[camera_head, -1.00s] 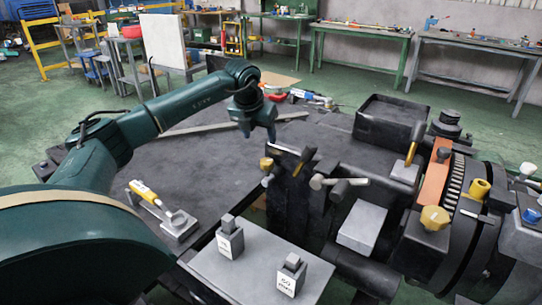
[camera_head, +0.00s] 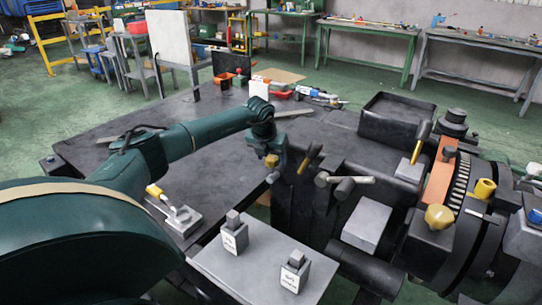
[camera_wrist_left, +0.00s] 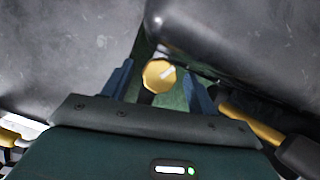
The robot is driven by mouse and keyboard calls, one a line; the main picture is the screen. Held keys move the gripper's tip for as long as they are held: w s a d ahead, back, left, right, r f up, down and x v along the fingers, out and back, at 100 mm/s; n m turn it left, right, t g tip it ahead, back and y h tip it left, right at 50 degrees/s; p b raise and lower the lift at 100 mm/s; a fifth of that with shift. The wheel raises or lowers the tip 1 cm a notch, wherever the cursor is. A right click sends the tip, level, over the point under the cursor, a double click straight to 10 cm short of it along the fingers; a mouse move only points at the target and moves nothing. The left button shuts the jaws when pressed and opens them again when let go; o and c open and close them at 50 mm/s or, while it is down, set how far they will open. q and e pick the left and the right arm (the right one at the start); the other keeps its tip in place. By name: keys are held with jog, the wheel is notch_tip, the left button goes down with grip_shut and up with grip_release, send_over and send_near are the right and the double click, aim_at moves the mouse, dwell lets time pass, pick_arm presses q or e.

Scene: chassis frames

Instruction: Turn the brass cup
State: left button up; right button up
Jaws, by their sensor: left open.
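A small brass cup (camera_head: 271,160) sits on a dark stem at the left end of the black machine. In the wrist view its round brass face (camera_wrist_left: 158,76) shows with a pale mark on it. My left gripper (camera_head: 273,166) is over it, pointing down. In the wrist view the left gripper's two blue fingers (camera_wrist_left: 160,88) are open, one on each side of the cup, with gaps between. I cannot tell how deep the cup lies between them. My right gripper is in neither view.
Right of the gripper are a brass-tipped lever (camera_head: 310,156), a grey T-handle (camera_head: 345,182) and a larger brass knob (camera_head: 438,216). Two grey blocks (camera_head: 234,236) stand on the front plate. A yellow-handled tool (camera_head: 174,210) lies on the dark table.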

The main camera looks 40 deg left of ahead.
pick_arm(q)
jog(key=c, duration=1)
jog(key=shift+m, duration=0.4)
jog(key=m+h+b, duration=0.1)
jog(key=m, duration=0.2)
jog(key=shift+a+h, duration=0.15)
jog(key=shift+h, duration=0.25)
jog(key=shift+a+m+h+b, duration=0.1)
jog(key=shift+m+h+b, duration=0.5)
jog(key=shift+m, duration=1.4)
jog(key=shift+r, duration=0.1)
jog(key=o, duration=1)
